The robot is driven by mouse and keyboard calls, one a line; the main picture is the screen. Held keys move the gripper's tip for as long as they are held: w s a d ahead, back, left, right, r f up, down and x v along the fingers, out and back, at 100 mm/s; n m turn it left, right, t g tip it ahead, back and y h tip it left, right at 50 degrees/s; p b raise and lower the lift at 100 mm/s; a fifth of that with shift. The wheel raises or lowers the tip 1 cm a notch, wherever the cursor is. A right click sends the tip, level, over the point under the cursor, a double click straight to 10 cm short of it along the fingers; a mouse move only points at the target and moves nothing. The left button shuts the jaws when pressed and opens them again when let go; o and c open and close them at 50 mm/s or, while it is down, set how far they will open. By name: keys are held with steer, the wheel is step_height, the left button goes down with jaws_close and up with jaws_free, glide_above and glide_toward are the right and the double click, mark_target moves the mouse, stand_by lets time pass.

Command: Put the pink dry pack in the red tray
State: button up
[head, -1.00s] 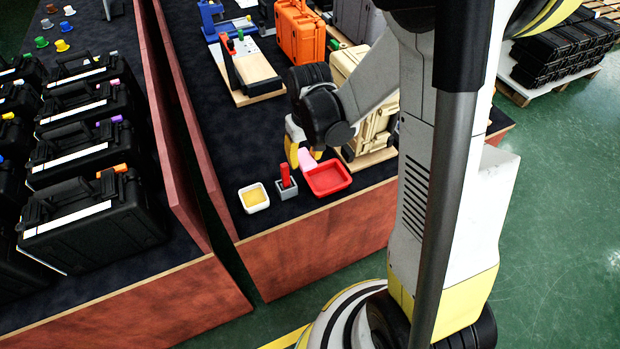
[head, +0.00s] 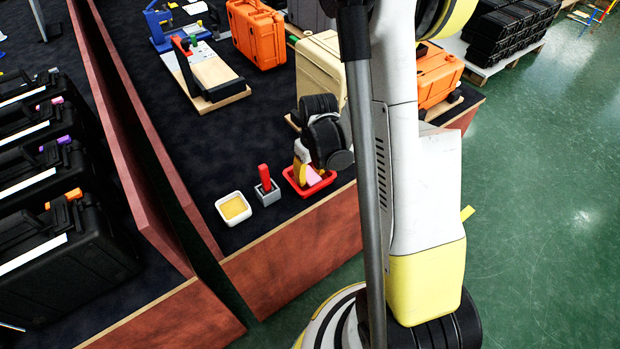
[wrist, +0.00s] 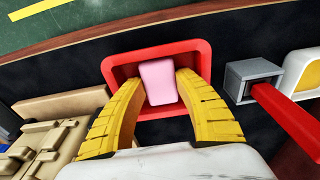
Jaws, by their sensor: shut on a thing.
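The pink dry pack (wrist: 158,82) is between the two yellow fingers of my gripper (wrist: 158,98), which are shut on it. It is over the red tray (wrist: 117,71), inside its rim as seen in the wrist view. In the head view the red tray (head: 327,184) sits near the table's front edge, and my gripper (head: 304,174) reaches down into it. The pink pack (head: 313,176) shows there only in part beside a finger. I cannot tell whether the pack touches the tray floor.
A grey holder (head: 267,193) with a red handle (head: 264,175) stands left of the tray. A white dish (head: 222,208) with yellow content is further left. A beige case (head: 320,68) and an orange case (head: 257,35) stand behind.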

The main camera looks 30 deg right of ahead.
mark_target(313, 179)
steer(key=shift+f, duration=0.1)
steer(key=shift+f, duration=0.15)
steer(key=o, duration=0.6)
step_height(313, 179, up, 12)
steer(key=s+r+p, duration=0.1)
steer(key=s+p, duration=0.1)
steer(key=p, duration=0.4)
steer(key=s+a+r+t, duration=0.2)
steer(key=s+a+r, duration=0.1)
steer(key=a+r, duration=0.1)
steer(key=s+a+r+t, duration=0.2)
steer(key=a+r, duration=0.3)
steer(key=r, duration=0.2)
steer(key=s+a+r+t, duration=0.1)
steer(key=s+a+r, duration=0.2)
steer(key=r, duration=0.3)
steer(key=shift+s+a+t+b, duration=0.3)
steer(key=shift+s+a+t, duration=0.1)
steer(key=shift+a, duration=0.35)
